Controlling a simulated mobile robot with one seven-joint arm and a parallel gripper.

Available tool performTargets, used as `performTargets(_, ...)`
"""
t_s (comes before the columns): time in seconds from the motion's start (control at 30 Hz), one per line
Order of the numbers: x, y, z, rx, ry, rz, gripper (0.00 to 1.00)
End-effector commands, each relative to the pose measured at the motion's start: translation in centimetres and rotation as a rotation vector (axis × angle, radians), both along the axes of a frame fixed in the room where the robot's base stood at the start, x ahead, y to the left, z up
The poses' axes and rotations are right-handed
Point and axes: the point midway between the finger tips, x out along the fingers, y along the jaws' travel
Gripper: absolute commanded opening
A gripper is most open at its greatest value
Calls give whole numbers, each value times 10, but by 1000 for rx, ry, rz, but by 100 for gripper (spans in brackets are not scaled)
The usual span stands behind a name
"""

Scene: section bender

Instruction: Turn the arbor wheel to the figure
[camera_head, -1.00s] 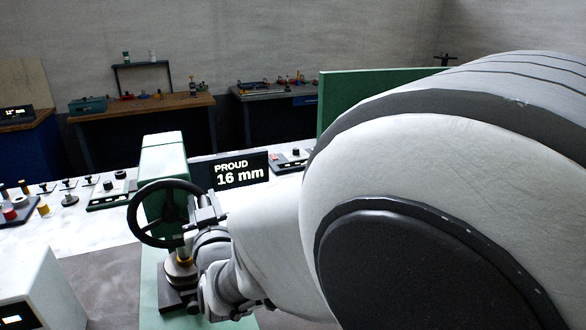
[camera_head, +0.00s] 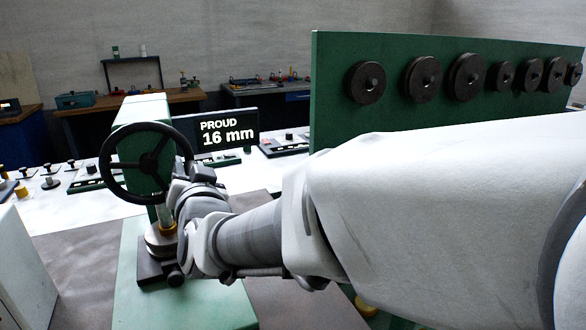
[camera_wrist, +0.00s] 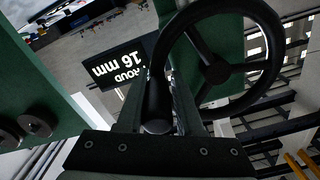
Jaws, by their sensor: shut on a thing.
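The black three-spoked arbor wheel (camera_head: 148,162) stands upright on the green machine column in the head view. The wrist view shows its hub and rim (camera_wrist: 217,71) at the upper right. My gripper (camera_head: 187,178) is at the wheel's right side in the head view. In the wrist view my gripper (camera_wrist: 158,115) is shut on the wheel's dark handle (camera_wrist: 157,98), which lies between the two fingers. The display (camera_head: 228,133) behind reads "PROUD 16 mm". It shows upside down in the wrist view (camera_wrist: 118,68).
A green panel (camera_head: 330,100) with several dark discs (camera_head: 422,78) stands at the right behind my arm. A metal post with rollers (camera_head: 160,240) is below the wheel. A white box (camera_head: 20,270) stands at lower left. Small parts lie on the white bench behind.

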Motion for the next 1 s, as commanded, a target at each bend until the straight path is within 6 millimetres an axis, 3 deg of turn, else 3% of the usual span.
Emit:
performTargets(0.57,4,-5,0,42,18,-15,0)
performTargets(0.6,4,-5,0,41,17,-15,37)
performTargets(0.73,4,-4,-1,40,17,-13,60)
performTargets(1.0,1,-2,-2,35,19,-6,60)
